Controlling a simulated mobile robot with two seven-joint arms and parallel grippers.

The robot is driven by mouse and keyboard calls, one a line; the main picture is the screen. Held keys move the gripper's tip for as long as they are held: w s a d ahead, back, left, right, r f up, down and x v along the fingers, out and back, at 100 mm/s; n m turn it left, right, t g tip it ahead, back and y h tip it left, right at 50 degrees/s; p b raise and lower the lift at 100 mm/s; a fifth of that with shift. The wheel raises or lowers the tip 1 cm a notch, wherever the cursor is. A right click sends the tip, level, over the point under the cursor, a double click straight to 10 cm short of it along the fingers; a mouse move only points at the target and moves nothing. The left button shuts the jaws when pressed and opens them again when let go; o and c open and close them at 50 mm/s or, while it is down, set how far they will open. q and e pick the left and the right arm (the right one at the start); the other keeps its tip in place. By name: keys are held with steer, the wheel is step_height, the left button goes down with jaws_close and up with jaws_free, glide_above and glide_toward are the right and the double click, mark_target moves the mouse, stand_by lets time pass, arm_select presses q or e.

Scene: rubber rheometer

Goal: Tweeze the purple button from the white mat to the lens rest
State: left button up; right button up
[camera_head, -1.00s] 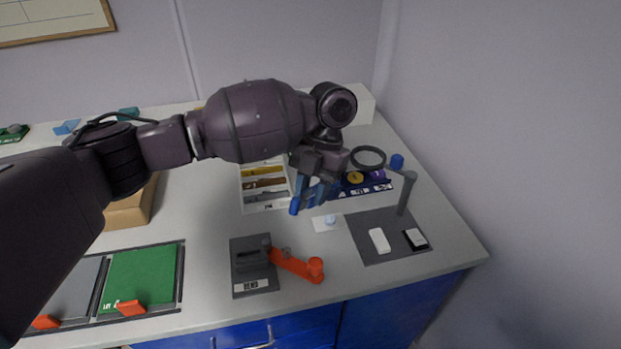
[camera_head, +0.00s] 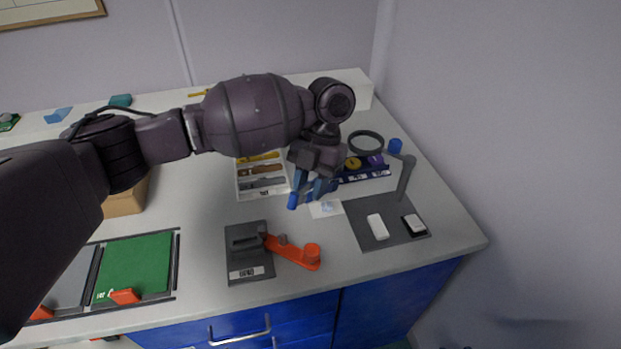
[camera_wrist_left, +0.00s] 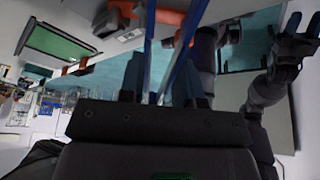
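My left gripper (camera_head: 318,172) hangs above the bench, behind and left of a small white mat (camera_head: 334,211). It is shut on blue tweezers (camera_head: 304,193), whose two long prongs also show in the left wrist view (camera_wrist_left: 183,55). A small pale, bluish round thing (camera_head: 328,207) lies on the mat; I cannot make out a purple colour on it. A purple disc (camera_head: 375,160) sits in a blue labelled rack (camera_head: 372,174) behind the gripper, beside a yellow disc. I cannot tell which thing is the lens rest. My right gripper (camera_wrist_left: 293,48) looks open and empty in the wrist view.
A grey pad (camera_head: 391,235) holds a white block and a black-and-white block. A dark ring (camera_head: 366,142) and a grey post (camera_head: 405,178) stand near the rack. A grey device with an orange lever (camera_head: 294,250) stands in front. A white tool tray (camera_head: 262,192) lies left.

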arm_select(q)
step_height(320, 180, down, 7)
steer(key=b, duration=0.3)
steer(key=shift+f, duration=0.15)
arm_select(e)
steer(key=shift+w+a+f, duration=0.1)
steer(key=shift+w+f, duration=0.1)
steer(key=shift+f, duration=0.4)
steer(key=shift+w+f, duration=0.2)
steer(key=shift+f, duration=0.35)
arm_select(q)
jaws_close()
step_height(320, 180, up, 12)
steer(key=p, duration=0.5)
steer(key=shift+p, duration=0.4)
arm_select(e)
step_height(320, 180, up, 8)
steer(key=w, duration=0.1)
steer(key=shift+w+t, duration=0.4)
